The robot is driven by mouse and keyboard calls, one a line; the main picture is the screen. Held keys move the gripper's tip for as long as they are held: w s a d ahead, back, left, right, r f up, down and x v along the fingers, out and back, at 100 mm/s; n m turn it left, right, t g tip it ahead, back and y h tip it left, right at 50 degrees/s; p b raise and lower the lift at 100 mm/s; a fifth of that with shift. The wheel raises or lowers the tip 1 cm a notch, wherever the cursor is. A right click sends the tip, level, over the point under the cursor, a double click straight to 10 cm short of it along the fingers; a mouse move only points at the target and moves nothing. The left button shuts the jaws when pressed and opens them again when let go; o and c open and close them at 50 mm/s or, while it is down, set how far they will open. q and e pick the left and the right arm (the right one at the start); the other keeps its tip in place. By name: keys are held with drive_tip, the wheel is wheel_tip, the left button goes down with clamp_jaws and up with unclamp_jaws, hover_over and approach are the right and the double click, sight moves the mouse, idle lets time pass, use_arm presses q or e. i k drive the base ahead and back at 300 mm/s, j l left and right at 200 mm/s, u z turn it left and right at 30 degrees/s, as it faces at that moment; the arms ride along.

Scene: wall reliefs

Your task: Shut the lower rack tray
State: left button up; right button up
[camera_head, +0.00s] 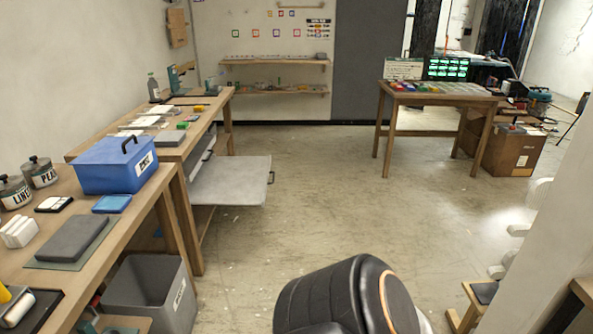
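The lower rack tray (228,181) is a flat light-grey tray pulled out to the right from under the far wooden table on the left. A dark handle (271,177) is on its right edge. Above it, under the same tabletop, another grey rack part (201,152) shows at the table's side and does not stick out far. The back of the lower tray is hidden under the table. Neither of my grippers is in view.
A near wooden table (142,207) on the left carries a blue box (116,165). A grey bin (151,291) stands on the floor beside it. The middle floor is clear. Another table (437,98) stands far right.

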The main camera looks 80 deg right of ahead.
sight(221, 180)
drive_tip(key=z, duration=1.5)
drive_tip(key=i+l+z, duration=0.55)
drive_tip(key=i+l, duration=0.65)
drive_tip(key=i+l+u, duration=0.1)
drive_tip(key=u, duration=0.25)
drive_tip(key=i+l+u, duration=0.15)
drive_tip(key=u, duration=0.2)
drive_tip(key=i+l+u, duration=0.4)
drive_tip(key=i+l, duration=0.4)
